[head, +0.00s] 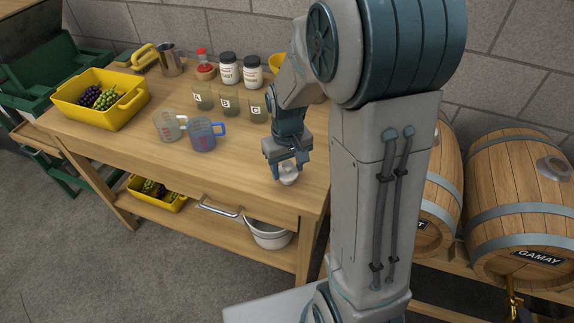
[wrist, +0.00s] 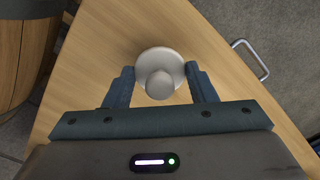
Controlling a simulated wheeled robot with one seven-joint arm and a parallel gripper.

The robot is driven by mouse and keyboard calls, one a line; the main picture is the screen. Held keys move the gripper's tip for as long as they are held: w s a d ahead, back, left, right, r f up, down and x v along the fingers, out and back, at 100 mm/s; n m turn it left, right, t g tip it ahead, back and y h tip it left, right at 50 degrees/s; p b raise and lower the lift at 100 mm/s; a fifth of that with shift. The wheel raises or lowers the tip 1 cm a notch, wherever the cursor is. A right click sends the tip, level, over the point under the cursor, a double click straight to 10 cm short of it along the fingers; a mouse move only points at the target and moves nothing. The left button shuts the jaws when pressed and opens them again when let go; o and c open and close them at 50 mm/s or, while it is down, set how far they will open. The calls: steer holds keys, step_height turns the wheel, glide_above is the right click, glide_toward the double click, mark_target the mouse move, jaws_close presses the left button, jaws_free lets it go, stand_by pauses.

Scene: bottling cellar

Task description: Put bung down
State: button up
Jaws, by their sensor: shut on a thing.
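The bung (head: 287,174) is a small pale stopper with a wide round base and a narrower knob. It is at the right front part of the wooden table (head: 240,165). In the wrist view the bung (wrist: 161,73) lies between my two fingers, its knob towards the camera. My gripper (head: 284,162) points down over the table and is shut on the bung. I cannot tell whether the bung's underside touches the tabletop.
Two measuring jugs (head: 205,135) stand left of my gripper. Glasses marked A, B and C (head: 229,103) stand behind. A yellow grape crate (head: 98,112) is at the left. Barrels (head: 520,200) stand at the right. The tabletop around the bung is clear.

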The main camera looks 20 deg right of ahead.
mark_target(287, 164)
steer(key=shift+f, duration=0.2)
steer(key=o, duration=1)
steer(key=shift+c, duration=0.2)
steer(key=shift+r, duration=0.1)
step_height(287, 164, up, 11)
steer(key=s+r+m+t, duration=0.2)
steer(key=s, duration=1.1)
steer(key=shift+s+t+p, duration=0.3)
steer(key=shift+t+p, duration=0.05)
steer(key=shift+t, duration=0.05)
steer(key=shift+r, duration=0.1)
